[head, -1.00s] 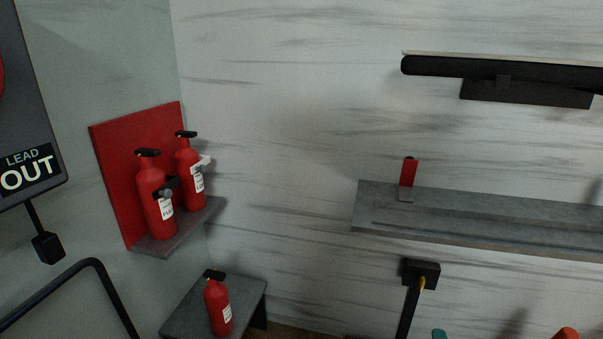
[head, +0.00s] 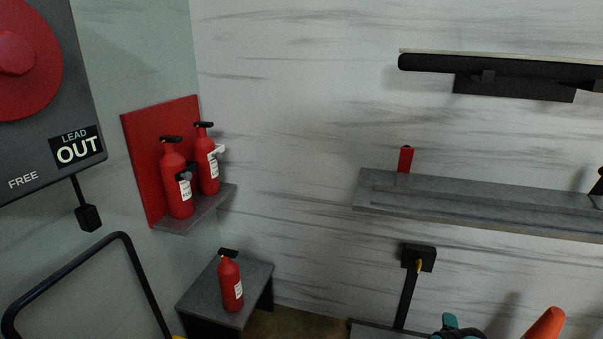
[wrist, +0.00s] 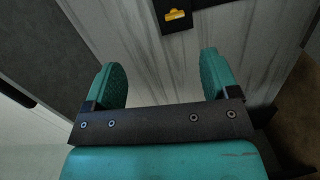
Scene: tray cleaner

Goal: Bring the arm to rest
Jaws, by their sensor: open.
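My gripper (wrist: 161,72) shows in the wrist view with two teal fingers spread wide and nothing between them. Beyond the fingers are a pale streaked wall and a black box with a yellow part (wrist: 176,15). In the head view only a teal and black piece, which looks like my gripper (head: 455,324), shows at the bottom edge, right of centre. The rest of my arm is out of the picture there.
Two fire extinguishers (head: 178,185) stand on a red-backed wall shelf; a third (head: 231,282) stands on a low grey stand (head: 198,292). A long grey shelf (head: 480,200) holds a small red object (head: 405,159). An orange cone (head: 545,324) is at lower right.

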